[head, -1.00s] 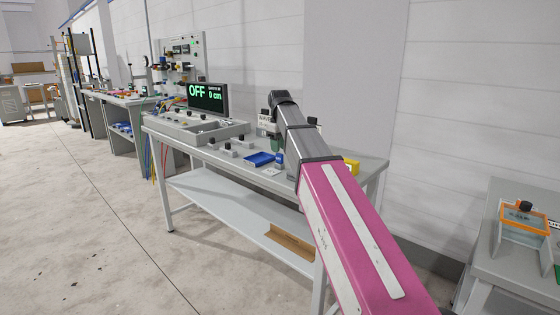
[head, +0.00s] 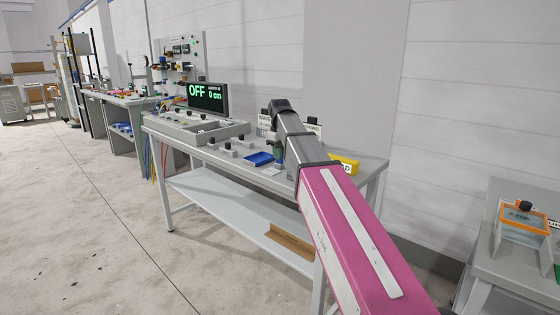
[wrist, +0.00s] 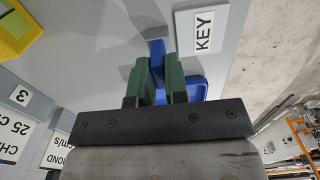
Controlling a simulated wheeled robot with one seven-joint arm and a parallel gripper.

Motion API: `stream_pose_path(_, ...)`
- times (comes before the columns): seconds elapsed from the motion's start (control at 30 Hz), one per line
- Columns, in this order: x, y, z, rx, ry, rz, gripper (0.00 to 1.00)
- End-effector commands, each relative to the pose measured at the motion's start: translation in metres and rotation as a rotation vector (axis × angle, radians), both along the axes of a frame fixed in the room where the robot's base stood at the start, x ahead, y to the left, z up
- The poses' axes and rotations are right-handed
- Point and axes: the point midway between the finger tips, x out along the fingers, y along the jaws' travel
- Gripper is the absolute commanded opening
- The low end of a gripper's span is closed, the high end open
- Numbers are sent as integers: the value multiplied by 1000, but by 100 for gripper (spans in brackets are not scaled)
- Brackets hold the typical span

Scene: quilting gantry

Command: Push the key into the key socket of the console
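The blue key (wrist: 157,55) is upright between the two green fingers of my gripper (wrist: 159,76) in the wrist view. The fingers stand apart with the blue part in the narrow gap. I cannot tell whether they press on it. In the head view my gripper (head: 277,146) is low over the bench, just right of a blue tray (head: 258,159). The tray also shows partly behind the right finger in the wrist view (wrist: 197,87). A white KEY label (wrist: 203,31) lies beside it. The console (head: 205,134) stands farther left on the bench; I cannot make out its key socket.
A display (head: 207,97) reading OFF and 0 cm stands behind the console. Several small grey blocks sit along the bench (head: 205,155) front. Another bench with an orange-rimmed box (head: 523,222) stands at far right.

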Motion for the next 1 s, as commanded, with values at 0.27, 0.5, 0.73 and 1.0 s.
stream_pose_path(0.27,0,0,5,0,0,0,0)
stream_pose_path(0.5,0,0,12,0,0,0,0)
stream_pose_path(0.73,0,0,19,0,0,0,0)
stream_pose_path(1.0,0,0,27,0,0,0,0)
